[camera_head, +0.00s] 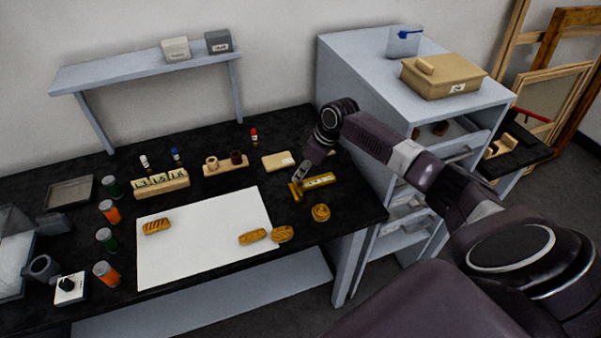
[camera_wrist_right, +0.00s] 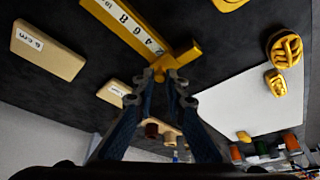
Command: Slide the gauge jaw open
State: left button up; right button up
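The gauge (camera_head: 319,181) is a yellow bar with a white number scale, lying on the black bench right of the white sheet. In the right wrist view its scale (camera_wrist_right: 130,22) runs up and left from the yellow jaw (camera_wrist_right: 183,56), a crosspiece at its end. The jaw also shows in the head view (camera_head: 296,191). My right gripper (camera_wrist_right: 160,75) reaches down to the jaw, its fingertips close together on either side of the jaw's near end. It appears shut on the jaw; the fingertips partly hide the contact. My left gripper is not in view.
Gilt pieces lie nearby: a round one (camera_head: 320,212) in front of the gauge, others (camera_head: 252,237) on the white sheet (camera_head: 200,250). A tan block (camera_head: 278,161) and a wooden holder (camera_head: 226,167) stand behind. A grey cabinet (camera_head: 345,75) rises at the right.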

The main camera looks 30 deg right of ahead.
grip_shut()
jog(key=d, duration=0.2)
jog(key=s+d, duration=0.1)
jog(key=d, duration=0.3)
jog(key=shift+s+b, duration=0.25)
jog(key=shift+b, duration=0.05)
jog(key=shift+a, duration=0.15)
dwell(0.5)
jog(key=o, duration=0.8)
grip_release()
jog(key=shift+r, duration=0.1)
jog(key=v, duration=1.1)
jog(key=shift+s+r, duration=0.15)
jog(key=shift+r, duration=0.2)
